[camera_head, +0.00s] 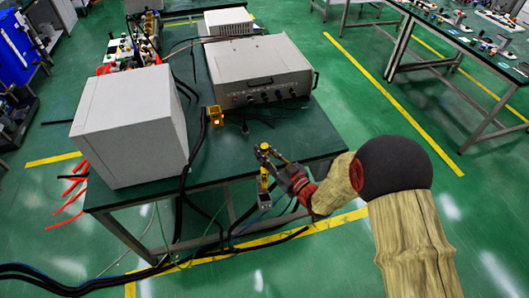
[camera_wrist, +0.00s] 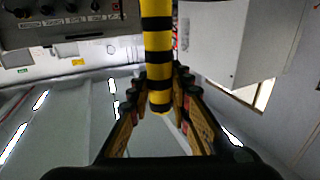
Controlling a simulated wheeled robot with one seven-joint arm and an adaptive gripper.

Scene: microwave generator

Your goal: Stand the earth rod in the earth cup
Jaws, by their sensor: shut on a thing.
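The earth rod (camera_wrist: 157,45) is a yellow rod with black bands. In the wrist view it runs from the top edge down to between the fingertips. My gripper (camera_wrist: 160,105) is shut on it near one end. In the head view my gripper (camera_head: 270,158) is at the front right edge of the green table, and the yellow of the rod (camera_head: 264,178) shows just below the fingers. A small grey block shows below that yellow part; I cannot tell whether it is the earth cup or whether the rod touches it. I cannot make out the earth cup for certain.
A large grey box (camera_head: 130,125) stands on the left of the green table (camera_head: 215,165). A generator with a knobbed front (camera_head: 262,72) stands behind. A small yellow device with an orange glow (camera_head: 215,115) sits between them. Black cables (camera_head: 184,200) hang over the front edge.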

